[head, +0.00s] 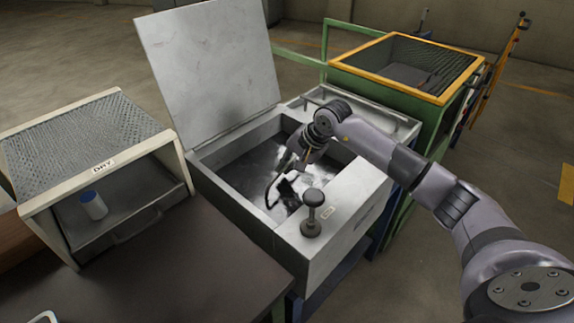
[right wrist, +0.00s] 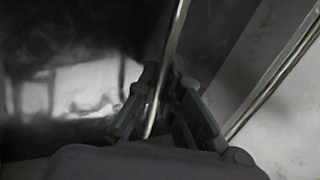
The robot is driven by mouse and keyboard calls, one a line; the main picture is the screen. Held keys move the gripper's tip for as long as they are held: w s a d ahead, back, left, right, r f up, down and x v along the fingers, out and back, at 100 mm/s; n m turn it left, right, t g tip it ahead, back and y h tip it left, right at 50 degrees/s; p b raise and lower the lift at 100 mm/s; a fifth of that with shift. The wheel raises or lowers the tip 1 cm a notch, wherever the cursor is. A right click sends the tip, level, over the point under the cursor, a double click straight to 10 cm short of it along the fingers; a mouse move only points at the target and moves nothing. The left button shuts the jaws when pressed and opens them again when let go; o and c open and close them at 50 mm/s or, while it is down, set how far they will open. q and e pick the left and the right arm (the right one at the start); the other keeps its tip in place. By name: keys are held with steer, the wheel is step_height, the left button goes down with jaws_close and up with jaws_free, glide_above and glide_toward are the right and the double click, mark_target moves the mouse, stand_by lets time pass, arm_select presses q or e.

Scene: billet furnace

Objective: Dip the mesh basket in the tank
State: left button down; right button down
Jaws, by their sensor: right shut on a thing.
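The grey tank (head: 352,204) stands open in the middle of the head view, with its lid (head: 212,62) raised at the back. Dark, shiny liquid (head: 246,170) with bright reflections fills it. My right gripper (head: 288,166) is low over the tank opening, pointing down. In the right wrist view its fingers (right wrist: 152,112) are shut on a thin metal rod (right wrist: 174,45), which looks like the mesh basket's handle. The basket's mesh body cannot be made out in either view. My left gripper is out of view.
A black knob (head: 313,199) stands on the tank's front ledge. At left, a box labelled DRY (head: 103,165) with a mesh top holds a white-and-blue cylinder (head: 93,205). A dark table (head: 165,265) lies in front. A green, yellow-rimmed bin (head: 342,70) stands behind right.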

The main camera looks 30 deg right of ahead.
steer(key=shift+w+r, duration=0.1)
steer(key=shift+r, duration=0.25)
step_height(320, 180, up, 24)
steer(key=p, duration=1.3)
steer(key=shift+f, duration=0.2)
stand_by(0.6)
steer(key=shift+a, duration=0.1)
